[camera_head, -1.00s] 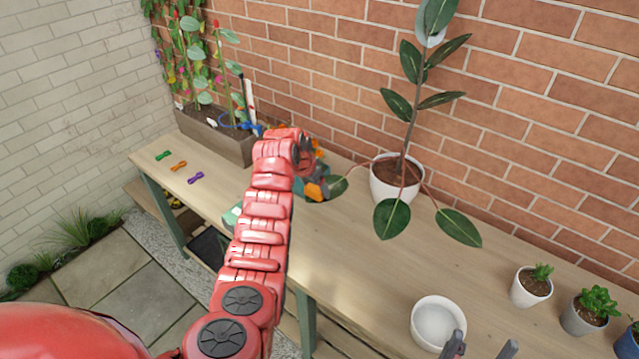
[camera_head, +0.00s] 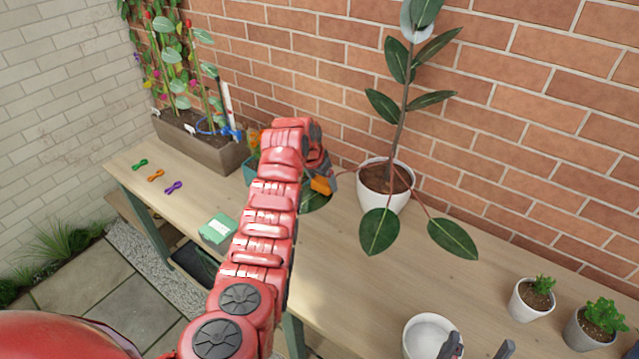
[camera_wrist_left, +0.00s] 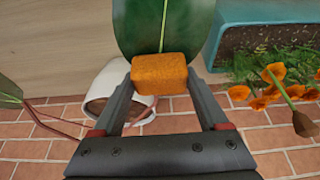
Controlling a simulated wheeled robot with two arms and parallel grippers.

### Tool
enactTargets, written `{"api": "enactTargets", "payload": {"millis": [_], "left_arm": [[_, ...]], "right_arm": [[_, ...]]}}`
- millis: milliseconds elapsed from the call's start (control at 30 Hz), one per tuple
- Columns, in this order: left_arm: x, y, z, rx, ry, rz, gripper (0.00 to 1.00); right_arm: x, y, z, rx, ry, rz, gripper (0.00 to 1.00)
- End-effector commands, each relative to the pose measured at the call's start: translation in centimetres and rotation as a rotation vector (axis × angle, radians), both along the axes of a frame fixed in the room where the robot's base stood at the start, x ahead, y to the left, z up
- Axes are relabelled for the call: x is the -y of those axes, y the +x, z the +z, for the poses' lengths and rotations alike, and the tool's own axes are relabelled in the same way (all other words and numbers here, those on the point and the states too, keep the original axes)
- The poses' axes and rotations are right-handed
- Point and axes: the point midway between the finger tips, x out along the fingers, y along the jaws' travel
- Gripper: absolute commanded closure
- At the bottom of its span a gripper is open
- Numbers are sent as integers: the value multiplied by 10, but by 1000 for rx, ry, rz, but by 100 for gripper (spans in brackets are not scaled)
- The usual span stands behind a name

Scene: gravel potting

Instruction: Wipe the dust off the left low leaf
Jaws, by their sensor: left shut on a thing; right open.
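The potted rubber plant (camera_head: 400,120) stands in a white pot (camera_head: 372,205) against the brick wall. Its left low leaf (camera_head: 314,202) is partly hidden by my left arm and the sponge in the head view. In the left wrist view, this broad green leaf (camera_wrist_left: 150,25) has a pale midrib. My left gripper (camera_head: 322,180) is shut on an orange sponge (camera_wrist_left: 160,72). The sponge overlaps the near end of the leaf in that view; I cannot tell whether they touch. My right gripper (camera_head: 478,348) is open and empty at the bottom edge.
A teal planter (camera_wrist_left: 270,40) with orange flowers (camera_wrist_left: 275,85) stands close beside the leaf. A white bowl (camera_head: 428,335) and small potted succulents (camera_head: 532,297) are at the right. A green box (camera_head: 217,229) lies at the table's front edge.

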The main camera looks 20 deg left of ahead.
Motion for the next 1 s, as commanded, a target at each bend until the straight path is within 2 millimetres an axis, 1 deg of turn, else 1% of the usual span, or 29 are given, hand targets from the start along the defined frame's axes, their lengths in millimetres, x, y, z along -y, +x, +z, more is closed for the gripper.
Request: {"api": "enactTargets", "payload": {"millis": [33, 100, 167, 367, 700, 833, 1000], "left_arm": [[2, 1, -2, 0, 0, 0, 76], [2, 2, 6, 2, 0, 0, 76], [3, 3, 22, 8, -1, 0, 76], [5, 2, 37, 1, -1, 1, 76], [9, 3, 68, 3, 0, 2, 76], [10, 2, 77, 0, 1, 1, 76], [11, 2, 81, -2, 0, 1, 76]], "right_arm": [[0, 0, -3, 0, 0, 0, 19], [0, 0, -3, 0, 0, 0, 19], [0, 0, -3, 0, 0, 0, 19], [0, 0, -5, 0, 0, 0, 19], [0, 0, -8, 0, 0, 0, 19], [0, 0, -9, 0, 0, 0, 19], [0, 0, -9, 0, 0, 0, 19]]}}
